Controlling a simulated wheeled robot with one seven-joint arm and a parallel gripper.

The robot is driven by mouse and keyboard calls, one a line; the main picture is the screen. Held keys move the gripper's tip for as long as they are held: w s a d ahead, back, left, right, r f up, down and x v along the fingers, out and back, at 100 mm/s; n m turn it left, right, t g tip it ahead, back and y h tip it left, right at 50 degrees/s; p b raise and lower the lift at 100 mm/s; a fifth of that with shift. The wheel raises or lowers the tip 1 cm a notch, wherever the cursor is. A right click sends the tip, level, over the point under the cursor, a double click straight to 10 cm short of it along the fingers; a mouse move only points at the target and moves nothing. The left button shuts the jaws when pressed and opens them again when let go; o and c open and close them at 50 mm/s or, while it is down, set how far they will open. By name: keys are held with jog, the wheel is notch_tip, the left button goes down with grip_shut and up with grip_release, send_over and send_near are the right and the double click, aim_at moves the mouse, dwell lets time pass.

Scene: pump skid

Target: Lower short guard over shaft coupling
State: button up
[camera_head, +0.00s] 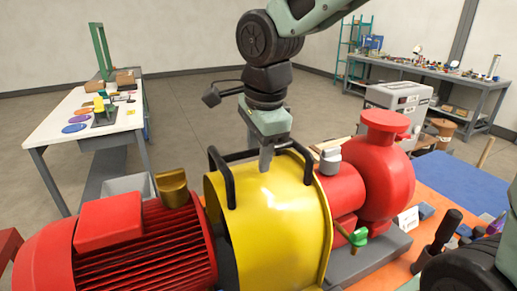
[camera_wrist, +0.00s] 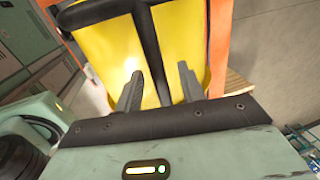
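The short guard (camera_head: 270,225) is a curved yellow cover with a black handle frame (camera_head: 229,180) on top. It sits between the red finned motor (camera_head: 150,245) and the red pump (camera_head: 385,175). The shaft coupling is hidden behind it, and I cannot tell whether the guard rests fully down. My gripper (camera_head: 266,165) points down at the crossbar of the handle frame. In the wrist view my gripper (camera_wrist: 160,85) has its fingers apart, with a black bar (camera_wrist: 152,55) running between them and yellow guard (camera_wrist: 110,50) behind. Gaps show beside the bar.
A green-handled valve (camera_head: 358,237) sits at the guard's right front. An orange surface (camera_head: 440,205) with tools lies right. A white table (camera_head: 75,125) stands left, and a workbench (camera_head: 440,75) at the back right. Open floor lies between them.

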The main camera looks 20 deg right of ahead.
jog(key=s+r+b, duration=0.1)
jog(key=s+r, duration=0.2)
jog(key=r, duration=1.4)
jog(key=shift+s, duration=0.2)
jog(key=shift+s, duration=0.1)
